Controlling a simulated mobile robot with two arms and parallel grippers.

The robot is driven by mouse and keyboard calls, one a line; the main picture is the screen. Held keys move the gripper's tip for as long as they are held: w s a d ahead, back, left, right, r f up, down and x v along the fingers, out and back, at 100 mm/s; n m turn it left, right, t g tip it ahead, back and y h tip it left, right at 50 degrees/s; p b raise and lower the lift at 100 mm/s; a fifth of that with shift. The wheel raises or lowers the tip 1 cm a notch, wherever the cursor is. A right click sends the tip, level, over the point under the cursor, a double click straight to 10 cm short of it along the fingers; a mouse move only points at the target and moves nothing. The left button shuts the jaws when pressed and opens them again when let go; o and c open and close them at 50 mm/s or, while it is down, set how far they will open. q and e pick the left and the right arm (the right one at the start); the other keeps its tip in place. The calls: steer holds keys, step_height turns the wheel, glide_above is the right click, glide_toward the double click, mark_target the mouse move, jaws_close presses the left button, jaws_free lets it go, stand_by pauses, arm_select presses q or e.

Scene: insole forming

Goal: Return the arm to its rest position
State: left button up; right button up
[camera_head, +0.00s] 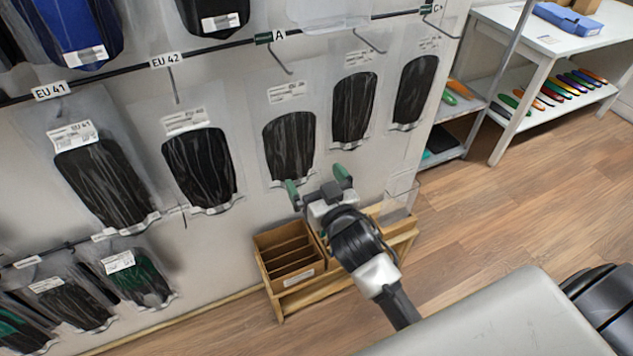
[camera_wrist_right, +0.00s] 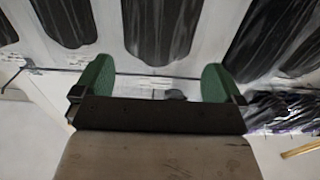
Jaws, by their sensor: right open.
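My right gripper (camera_head: 318,182) is open, with its two green fingertips spread apart and nothing between them. It is in front of the wall rack, just below a hanging pack of black insoles (camera_head: 289,148). In the right wrist view, the green fingers of the gripper (camera_wrist_right: 158,84) are wide apart, with black insole packs (camera_wrist_right: 160,28) hanging beyond them. My right arm reaches up from the lower right of the head view. My left gripper is in neither view.
A wooden box with compartments (camera_head: 287,262) stands on a low wooden stand below the gripper. More insole packs (camera_head: 104,185) hang at the left. A white table (camera_head: 560,38) and a shelf of coloured insoles are at the upper right. Wooden floor (camera_head: 500,220) is clear at the right.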

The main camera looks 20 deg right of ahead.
steer(key=shift+s, duration=0.2)
steer(key=shift+f, duration=0.1)
steer(key=s+f+g, duration=0.3)
steer(key=f, duration=0.8)
steer(key=s+f+n+g, duration=0.1)
steer(key=s+f+g, duration=0.25)
steer(key=f, duration=0.75)
steer(key=s+f+g, duration=0.2)
steer(key=s+f, duration=0.2)
steer(key=f, duration=0.7)
steer(key=s+d+f+g, duration=0.1)
steer(key=s+f+g, duration=0.1)
steer(key=s+f, duration=0.4)
steer(key=s+d+f+g, duration=0.2)
steer(key=s+f, duration=0.4)
steer(key=s, duration=0.8)
steer(key=s+d+f+g+h, duration=0.1)
steer(key=s+f+g, duration=0.3)
steer(key=s, duration=0.7)
step_height(320, 180, down, 3)
steer(key=shift+d+r+n, duration=0.2)
steer(key=shift+d+n, duration=0.2)
